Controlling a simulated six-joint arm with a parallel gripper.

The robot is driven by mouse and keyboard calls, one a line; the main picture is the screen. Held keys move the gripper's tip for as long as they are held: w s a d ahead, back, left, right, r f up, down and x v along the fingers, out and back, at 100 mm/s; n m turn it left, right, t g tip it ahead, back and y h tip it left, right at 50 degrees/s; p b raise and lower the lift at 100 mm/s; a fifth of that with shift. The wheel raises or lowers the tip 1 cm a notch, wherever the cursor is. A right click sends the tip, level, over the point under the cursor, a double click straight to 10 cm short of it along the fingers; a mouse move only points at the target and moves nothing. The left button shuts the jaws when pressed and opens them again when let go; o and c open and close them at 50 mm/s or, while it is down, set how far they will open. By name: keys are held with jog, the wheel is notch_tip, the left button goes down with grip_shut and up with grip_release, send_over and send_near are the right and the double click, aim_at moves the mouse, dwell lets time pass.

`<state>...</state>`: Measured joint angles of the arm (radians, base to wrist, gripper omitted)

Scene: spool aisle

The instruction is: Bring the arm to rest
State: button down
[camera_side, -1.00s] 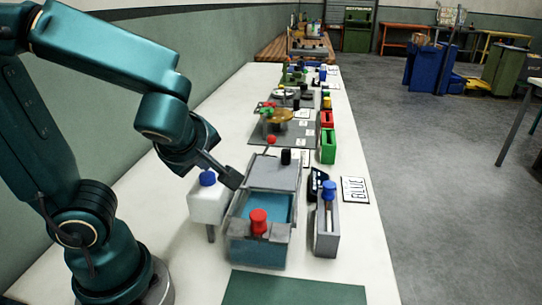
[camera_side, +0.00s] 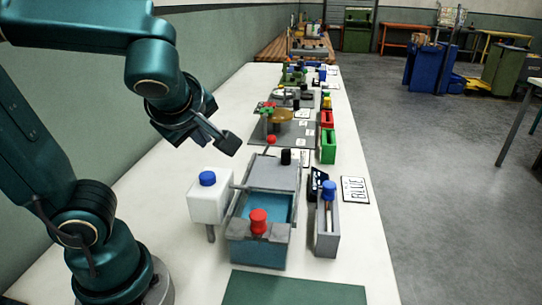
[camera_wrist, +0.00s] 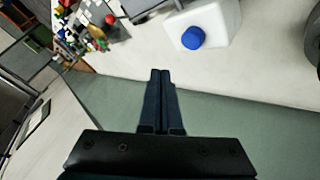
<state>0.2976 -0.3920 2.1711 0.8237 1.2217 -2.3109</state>
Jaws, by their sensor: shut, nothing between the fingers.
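My gripper (camera_side: 229,143) is in the air above the long white table, behind and above the white block with a blue cap. Its fingers are together with nothing between them.
The tank (camera_side: 262,252) with a red knob stands at the table's front. A grey holder (camera_side: 327,236) with a blue-topped piece and a "BLUE" card (camera_side: 354,190) are to its right. Coloured parts line the table farther back. A green mat (camera_side: 290,290) lies in front.

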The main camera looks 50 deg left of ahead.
jog(key=shift+r, duration=0.3)
jog(key=shift+s+a+r, duration=0.1)
jog(key=shift+s+a, duration=0.05)
jog(key=shift+a, duration=0.15)
jog(key=shift+s+d+f+g+h, duration=0.15)
jog(key=shift+s+f+h, duration=0.2)
jog(key=shift+s, duration=0.25)
jog(key=shift+s+d+f+g+h, duration=0.15)
jog(key=shift+s+f+h, duration=0.1)
jog(key=shift+s+f, duration=0.25)
jog(key=d+f+m+h, duration=0.1)
jog(key=d+m+h, duration=0.2)
jog(key=m, duration=0.7)
jog(key=s+d+f+m+t+h, duration=0.1)
jog(key=d+f+m+h, duration=0.1)
jog(key=d+m, duration=0.5)
jog(key=m+h, duration=0.1)
jog(key=m, duration=0.2)
jog(key=shift+d+f+h, duration=0.15)
jog(key=shift+d+h, duration=0.15)
jog(key=shift+d, duration=0.05)
